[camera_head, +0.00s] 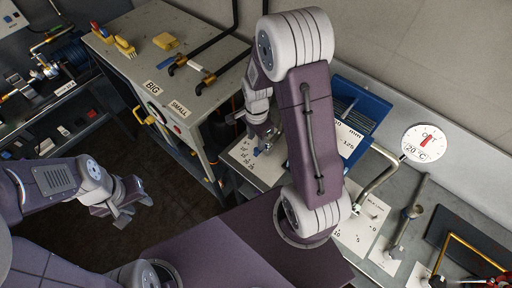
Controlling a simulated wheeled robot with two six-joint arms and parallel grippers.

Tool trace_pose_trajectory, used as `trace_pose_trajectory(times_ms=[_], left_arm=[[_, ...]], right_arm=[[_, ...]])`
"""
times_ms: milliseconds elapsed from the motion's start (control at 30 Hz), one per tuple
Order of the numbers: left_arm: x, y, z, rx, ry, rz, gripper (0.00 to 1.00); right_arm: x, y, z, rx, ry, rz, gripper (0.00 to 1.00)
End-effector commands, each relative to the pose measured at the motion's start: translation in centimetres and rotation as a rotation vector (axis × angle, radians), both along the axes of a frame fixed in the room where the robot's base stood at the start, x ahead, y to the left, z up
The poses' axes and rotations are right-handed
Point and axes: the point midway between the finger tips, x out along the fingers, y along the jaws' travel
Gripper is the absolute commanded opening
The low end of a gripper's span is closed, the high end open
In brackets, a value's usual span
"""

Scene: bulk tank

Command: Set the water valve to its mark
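My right gripper (264,141) points down over a white scale plate (243,155) on the bench, beside the grey cabinet. A small blue part shows at its fingertips; the arm and fingers hide most of it, so I cannot tell whether they grip it or whether it is the water valve's handle. Small numbers show on the plate, too small to read surely. My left gripper (123,203) hangs over the dark floor at the left, fingers apart and empty. No label naming the water valve is readable.
A dial (425,143) with a red needle reads "20 °C". A bent metal lever (377,186) and another scale plate (362,226) are right of my arm. The grey cabinet (170,73) carries "BIG" and "SMALL" labels and yellow parts.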

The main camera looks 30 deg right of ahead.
Motion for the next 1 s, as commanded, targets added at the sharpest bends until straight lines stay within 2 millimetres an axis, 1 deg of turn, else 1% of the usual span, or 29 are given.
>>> trace_pose_trajectory(times_ms=[33,100,200,300,433,667,700,767,800,833,1000], left_arm=[[0.0,0.0,0.2,0.000,0.000,0.000,0.36],[0.0,0.0,0.4,0.000,0.000,0.000,0.36],[0.0,0.0,0.6,0.000,-0.001,0.000,0.36],[0.0,0.0,0.8,0.000,-0.001,0.000,0.36],[0.0,0.0,0.9,0.000,-0.001,0.000,0.36],[0.0,0.0,0.8,0.000,-0.001,0.000,0.36],[0.0,0.0,0.8,0.000,-0.001,0.000,0.36],[0.0,0.0,0.8,0.000,0.000,0.000,0.36],[0.0,0.0,0.8,0.000,0.000,0.000,0.36],[0.0,0.0,0.8,0.000,0.000,0.000,0.36],[0.0,0.0,0.8,0.000,0.000,0.000,0.36]], right_arm=[[-0.2,0.0,-1.1,0.001,0.008,0.000,0.40],[-0.2,0.0,-2.6,0.000,0.008,0.000,0.40],[-0.2,0.0,-4.6,0.000,0.008,0.000,0.40],[-0.1,0.0,-6.1,0.000,0.004,0.000,0.40],[-0.1,0.0,-7.1,0.001,0.001,0.000,0.40],[0.0,0.0,-7.3,0.000,0.000,0.000,0.40],[0.0,0.0,-7.3,0.000,0.000,0.000,0.37],[0.0,0.0,-7.3,0.000,0.000,0.001,0.20],[0.0,0.0,-7.3,0.000,0.000,0.001,0.09],[0.0,0.0,-7.3,0.000,0.000,0.001,0.01],[0.0,0.0,-7.3,0.000,0.000,0.000,0.00]])
